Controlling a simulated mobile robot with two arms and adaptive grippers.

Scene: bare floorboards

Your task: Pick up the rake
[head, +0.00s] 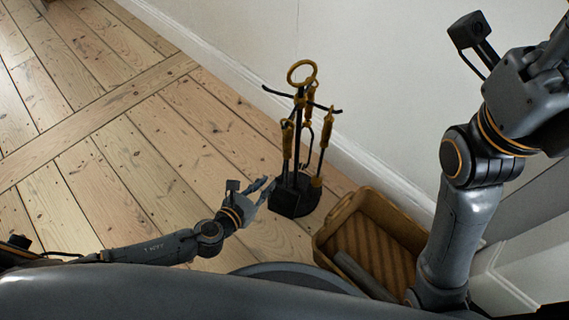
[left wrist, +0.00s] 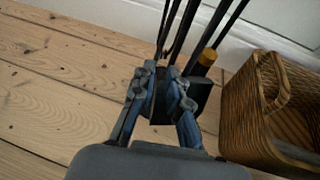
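A black fireplace tool stand (head: 302,75) with a gold ring on top stands upright on the floor near the wall. Several dark tools with gold handles (head: 287,138) hang around it; I cannot tell for sure which is the rake. A flat dark tool end (head: 284,202) hangs low on the near side. My left gripper (head: 266,187) is open, just left of this end. In the left wrist view, the left gripper's fingers (left wrist: 162,88) are apart, with dark tool parts (left wrist: 200,92) at and beyond them; contact is unclear.
A brown wicker basket (head: 328,242) stands close to the right of the tools; it also shows in the left wrist view (left wrist: 240,115). A grey cylindrical piece lies in it. The white wall and baseboard (head: 385,175) are behind. Bare floorboards (head: 120,170) are free to the left.

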